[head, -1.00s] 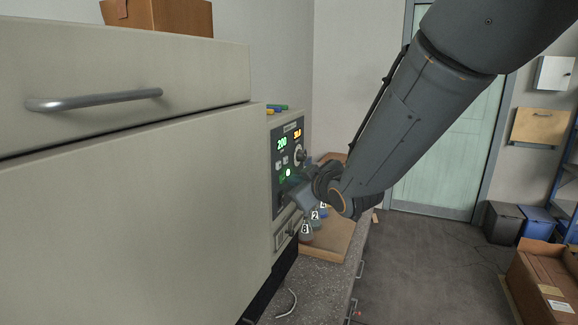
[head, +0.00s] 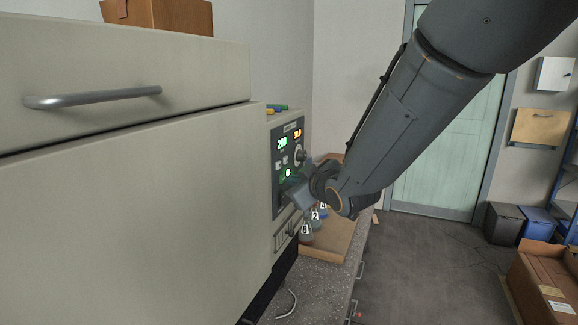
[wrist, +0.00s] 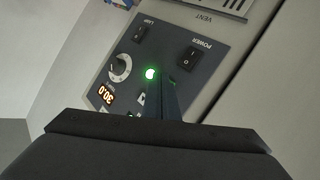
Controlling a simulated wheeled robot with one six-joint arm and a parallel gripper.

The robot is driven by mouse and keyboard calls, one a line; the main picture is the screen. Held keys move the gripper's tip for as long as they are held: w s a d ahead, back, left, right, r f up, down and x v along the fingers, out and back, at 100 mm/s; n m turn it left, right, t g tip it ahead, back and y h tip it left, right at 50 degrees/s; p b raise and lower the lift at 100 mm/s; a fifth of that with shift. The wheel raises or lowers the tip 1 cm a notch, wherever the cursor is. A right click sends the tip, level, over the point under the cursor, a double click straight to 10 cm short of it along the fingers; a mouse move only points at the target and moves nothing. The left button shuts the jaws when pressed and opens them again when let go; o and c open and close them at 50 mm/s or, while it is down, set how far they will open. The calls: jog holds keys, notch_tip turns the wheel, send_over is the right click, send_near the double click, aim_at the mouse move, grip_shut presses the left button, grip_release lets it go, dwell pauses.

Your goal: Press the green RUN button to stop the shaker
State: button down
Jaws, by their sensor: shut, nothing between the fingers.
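The shaker's dark control panel (head: 287,150) faces right in the head view, with a green "200" display and an orange "30.0" display. A round green light (head: 288,173) glows low on the panel; it also shows in the wrist view (wrist: 150,74). The RUN label is not readable, and the fingers cover part of the panel beside this light. My gripper (head: 285,194) is shut and empty, its tips at or very near the lower panel. In the wrist view the closed fingers (wrist: 166,82) point at the panel just right of the light; contact cannot be told.
A POWER rocker (wrist: 187,57), a LAMP switch (wrist: 139,33) and a knob (wrist: 120,68) surround the fingers. A large beige cabinet (head: 130,200) fills the left.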

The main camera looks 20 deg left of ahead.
jog(key=shift+d, duration=0.35)
jog(key=d, duration=0.6)
jog(key=shift+s+p, duration=0.3)
jog(key=shift+d, duration=0.1)
dwell(0.6)
jog(key=s+d+f+m+g+h, duration=0.2)
jog(key=s+d+f+m+h, duration=0.3)
jog(key=d, duration=0.7)
jog(key=d+f+m+g+h, duration=0.1)
jog(key=d+f+m+h, duration=0.2)
jog(key=d+f, duration=0.6)
jog(key=s+d+f+m+g+h, duration=0.1)
jog(key=s+d+f+m+g, duration=0.1)
jog(key=s+d, duration=0.4)
jog(key=s+d+f+m+g+b, duration=0.1)
jog(key=s+d+m+g, duration=0.3)
jog(key=s+d, duration=0.3)
jog(key=s, duration=0.5)
jog(key=shift+s+d+f+h+b, duration=0.2)
jog(key=shift+s+f+h+b, duration=0.1)
jog(key=shift+f+h, duration=0.1)
jog(key=shift+w, duration=0.1)
